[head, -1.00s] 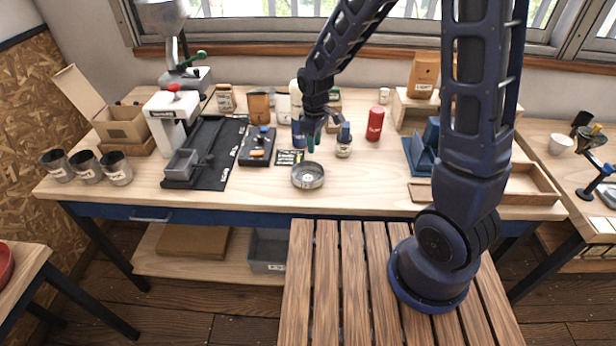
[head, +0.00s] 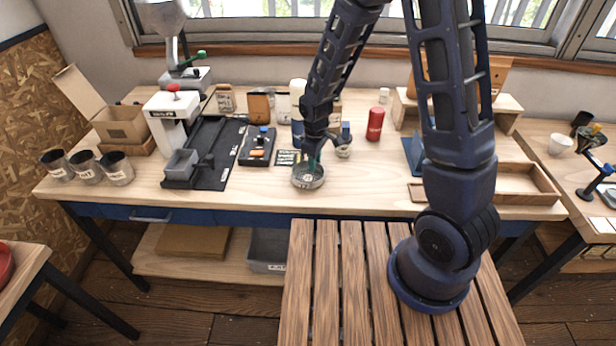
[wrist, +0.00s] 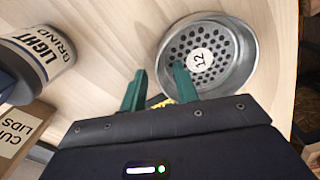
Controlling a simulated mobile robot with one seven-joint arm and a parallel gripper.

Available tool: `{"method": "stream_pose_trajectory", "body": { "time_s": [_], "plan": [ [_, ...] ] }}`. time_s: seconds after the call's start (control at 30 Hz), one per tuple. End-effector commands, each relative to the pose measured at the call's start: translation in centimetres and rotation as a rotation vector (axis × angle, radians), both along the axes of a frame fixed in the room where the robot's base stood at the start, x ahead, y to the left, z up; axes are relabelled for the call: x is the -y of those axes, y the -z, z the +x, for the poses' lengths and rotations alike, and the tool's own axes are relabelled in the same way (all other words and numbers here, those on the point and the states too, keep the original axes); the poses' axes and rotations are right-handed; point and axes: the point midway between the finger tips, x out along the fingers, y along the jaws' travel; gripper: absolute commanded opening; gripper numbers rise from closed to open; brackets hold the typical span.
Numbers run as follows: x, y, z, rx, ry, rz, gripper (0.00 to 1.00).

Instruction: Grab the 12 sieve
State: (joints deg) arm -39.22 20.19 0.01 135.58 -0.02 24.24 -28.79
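The 12 sieve (wrist: 222,50) is a round metal dish with a perforated base and a white "12" label. It fills the upper middle of the wrist view. In the head view the sieve (head: 308,180) sits near the front edge of the workbench. My gripper (head: 313,160) points down at its back rim. I cannot tell whether either finger touches.
A "LIGHT GRIND" jar (wrist: 45,55) and a "CUP LIDS" box (wrist: 22,135) are left in the wrist view. A red canister (head: 375,124) stands back right of the sieve. A black mat (head: 215,160) lies left.

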Motion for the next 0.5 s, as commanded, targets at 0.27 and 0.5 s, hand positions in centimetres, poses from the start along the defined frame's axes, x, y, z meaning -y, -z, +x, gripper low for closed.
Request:
{"method": "stream_pose_trajectory", "body": {
  "time_s": [0.27, 0.5],
  "plan": [
    [0.0, -0.02, 0.0, 0.0, 0.0, 0.0, 0.11],
    [-0.01, -0.03, 0.0, 0.0, 0.0, 0.0, 0.0]
  ]
}}
